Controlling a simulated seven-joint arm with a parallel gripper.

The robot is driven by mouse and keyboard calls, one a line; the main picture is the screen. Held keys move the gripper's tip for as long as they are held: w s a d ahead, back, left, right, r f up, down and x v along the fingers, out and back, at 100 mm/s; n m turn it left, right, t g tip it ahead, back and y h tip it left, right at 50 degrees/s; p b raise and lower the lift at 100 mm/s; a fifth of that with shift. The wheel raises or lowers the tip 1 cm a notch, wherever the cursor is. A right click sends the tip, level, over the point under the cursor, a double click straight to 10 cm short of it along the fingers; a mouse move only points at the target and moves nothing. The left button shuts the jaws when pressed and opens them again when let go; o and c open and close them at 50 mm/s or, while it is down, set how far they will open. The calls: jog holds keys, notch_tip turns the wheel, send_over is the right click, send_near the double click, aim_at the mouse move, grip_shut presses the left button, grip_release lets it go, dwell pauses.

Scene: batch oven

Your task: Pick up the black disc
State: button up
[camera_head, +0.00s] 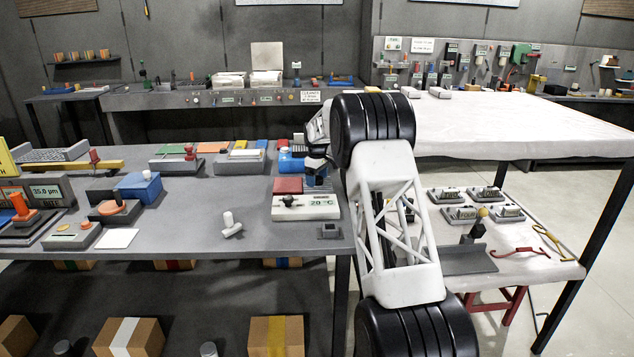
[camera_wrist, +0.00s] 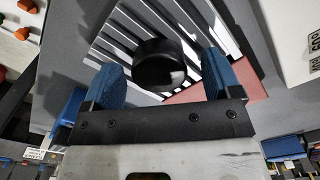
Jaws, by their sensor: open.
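The black disc (camera_wrist: 160,66) shows in the wrist view as a thick, round, glossy black piece. It lies over a pale slotted rack (camera_wrist: 120,38). My gripper (camera_wrist: 161,78) has its two blue-padded fingers apart, one on each side of the disc in the picture. Gaps show between the disc and both fingers. I cannot tell how far the fingertips are above or beside it in depth. I cannot make out the disc there.
A reddish plate (camera_wrist: 192,94) lies beside the rack. On the grey bench (camera_head: 185,225), a red block (camera_head: 288,186) and a 20 °C unit (camera_head: 305,208) stand in front of my gripper. A blue box (camera_head: 140,188) stands farther left. The front middle of the bench is mostly clear.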

aim_at(317, 177)
jog(key=shift+c, duration=0.2)
dwell(0.3)
jog(key=c, duration=1.1)
jog(key=shift+r, duration=0.1)
jog(key=shift+r, duration=1.7)
jog(key=shift+s+d+r, duration=0.25)
jog(key=shift+s, duration=2.4)
jog(key=shift+s+d+r, duration=0.2)
jog(key=shift+s+d, duration=0.05)
jog(key=shift+s, duration=2.4)
jog(key=shift+s+d+r, duration=0.25)
jog(key=shift+s, duration=2.4)
